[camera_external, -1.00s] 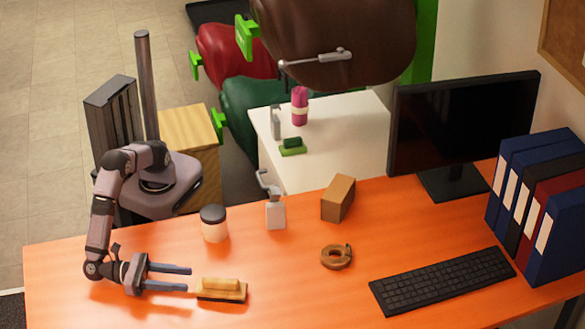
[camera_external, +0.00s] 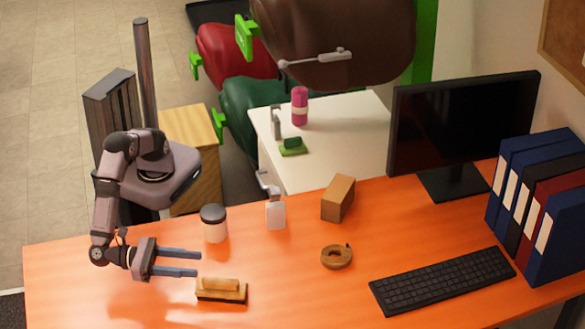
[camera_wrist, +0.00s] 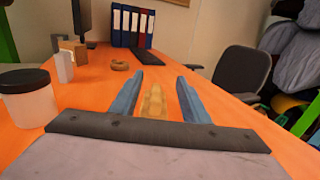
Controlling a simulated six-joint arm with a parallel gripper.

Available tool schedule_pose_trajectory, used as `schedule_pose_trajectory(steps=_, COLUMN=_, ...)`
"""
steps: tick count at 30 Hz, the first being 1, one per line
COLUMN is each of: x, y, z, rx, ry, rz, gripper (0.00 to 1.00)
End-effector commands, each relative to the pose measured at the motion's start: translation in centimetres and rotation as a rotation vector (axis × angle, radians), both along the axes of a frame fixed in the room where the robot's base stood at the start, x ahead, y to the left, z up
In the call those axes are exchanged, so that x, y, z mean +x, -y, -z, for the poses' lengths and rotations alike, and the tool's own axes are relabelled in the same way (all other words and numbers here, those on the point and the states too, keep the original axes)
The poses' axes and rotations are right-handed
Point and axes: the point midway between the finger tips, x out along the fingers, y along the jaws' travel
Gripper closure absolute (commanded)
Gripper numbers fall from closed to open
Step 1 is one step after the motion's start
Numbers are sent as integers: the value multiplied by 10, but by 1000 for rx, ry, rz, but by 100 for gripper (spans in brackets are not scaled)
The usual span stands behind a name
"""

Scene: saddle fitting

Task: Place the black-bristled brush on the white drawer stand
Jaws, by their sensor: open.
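The black-bristled brush (camera_external: 221,290) has a tan wooden back and handle, and a dark strip along its underside. It lies on the orange desk near the front edge, handle up. My gripper (camera_external: 198,264) is open and empty, up and to the left of the brush, with its blue fingers pointing right. In the wrist view the brush (camera_wrist: 154,103) shows between the two fingers (camera_wrist: 158,88), apart from both. The white drawer stand (camera_external: 345,150) is behind the desk. Its lower front is hidden by the desk.
On the stand are a green brush (camera_external: 292,147), a magenta cylinder (camera_external: 300,106) and a grey upright object (camera_external: 276,122). The desk holds a dark-lidded jar (camera_external: 214,224), white bottle (camera_external: 275,214), brown box (camera_external: 338,198), tape roll (camera_external: 336,256), keyboard (camera_external: 445,281), monitor (camera_external: 460,130) and binders (camera_external: 540,205).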

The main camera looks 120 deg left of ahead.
Motion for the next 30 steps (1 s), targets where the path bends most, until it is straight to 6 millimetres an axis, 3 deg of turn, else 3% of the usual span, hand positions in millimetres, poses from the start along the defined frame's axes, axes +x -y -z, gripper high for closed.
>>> schedule_pose_trajectory(steps=2, x=6, y=-3, z=-14, rx=0, ry=0, rz=-2, gripper=58)
schedule_pose_trajectory(steps=8, x=7, y=-3, z=-8, rx=3, ry=-1, rz=0, gripper=58)
schedule_pose_trajectory(steps=24, x=7, y=-3, z=70, rx=3, ry=-1, rz=0, gripper=58)
schedule_pose_trajectory(steps=30, x=18, y=-8, z=68, rx=0, ry=0, rz=-1, gripper=58)
